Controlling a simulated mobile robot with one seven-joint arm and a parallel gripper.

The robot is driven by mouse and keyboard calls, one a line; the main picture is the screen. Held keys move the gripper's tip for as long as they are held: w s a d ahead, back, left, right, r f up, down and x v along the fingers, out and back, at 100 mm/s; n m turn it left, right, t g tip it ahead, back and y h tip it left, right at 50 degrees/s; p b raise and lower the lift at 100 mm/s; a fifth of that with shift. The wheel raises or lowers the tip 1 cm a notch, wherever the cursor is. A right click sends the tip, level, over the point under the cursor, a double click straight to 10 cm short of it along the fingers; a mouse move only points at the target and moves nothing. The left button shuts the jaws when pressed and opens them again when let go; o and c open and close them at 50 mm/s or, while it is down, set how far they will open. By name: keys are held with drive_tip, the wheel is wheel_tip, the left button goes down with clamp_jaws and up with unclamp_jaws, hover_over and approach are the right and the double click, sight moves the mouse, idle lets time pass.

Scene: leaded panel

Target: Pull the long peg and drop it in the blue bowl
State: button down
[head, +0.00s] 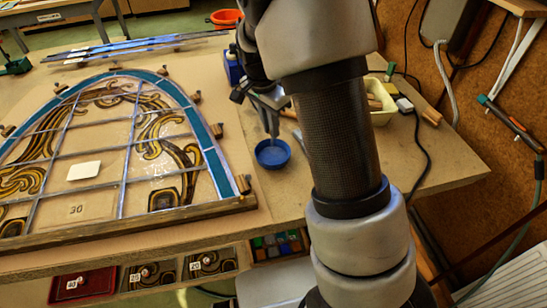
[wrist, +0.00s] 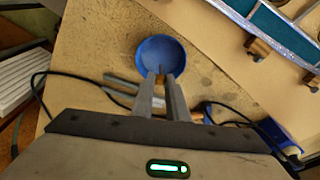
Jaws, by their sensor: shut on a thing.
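The blue bowl (head: 272,153) stands on the bench, right of the leaded panel. It also shows in the wrist view (wrist: 158,48), and the part of its inside that I see looks empty. My gripper (head: 270,126) points down over the bowl. In the wrist view its fingertips (wrist: 161,76) overlap the bowl's near rim. They are shut on a small brownish thing, mostly hidden between them, which I take to be the long peg. Other wooden pegs stand round the panel's edge, one at the right (head: 217,130) and one at its lower right corner (head: 243,183).
The arched leaded panel (head: 124,150) fills the left of the bench, with a wooden bar (head: 130,226) along its front. A cream tray (head: 381,104) stands behind my arm. Cables (wrist: 70,75) and grey tools lie near the bowl. An orange bowl (head: 226,17) sits farther back.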

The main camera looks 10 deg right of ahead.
drive_tip(key=shift+f+b, duration=1.7)
drive_tip(key=shift+f, duration=0.8)
idle(1.3)
drive_tip(key=c, duration=1.7)
unclamp_jaws()
drive_tip(key=shift+o, duration=0.2)
drive_tip(key=shift+r, duration=0.1)
wheel_tip(320, 180, up, 17)
drive_tip(key=s+a+p, duration=0.1)
drive_tip(key=a, duration=0.1)
drive_tip(key=shift+s, duration=0.2)
drive_tip(key=s+r+n+t+p, duration=0.1)
drive_tip(key=s+r+n, duration=0.2)
drive_tip(key=s, duration=0.5)
drive_tip(key=s+d+r+n+t+y+p, duration=0.1)
drive_tip(key=s+r+n+t+p, duration=0.1)
drive_tip(key=s+n, duration=0.3)
drive_tip(key=s+d+r+n+t+p, duration=0.1)
drive_tip(key=s+r+n, duration=0.3)
drive_tip(key=s, duration=0.6)
drive_tip(key=shift+s+r+t+y, duration=0.2)
drive_tip(key=shift+s+t+y, duration=0.1)
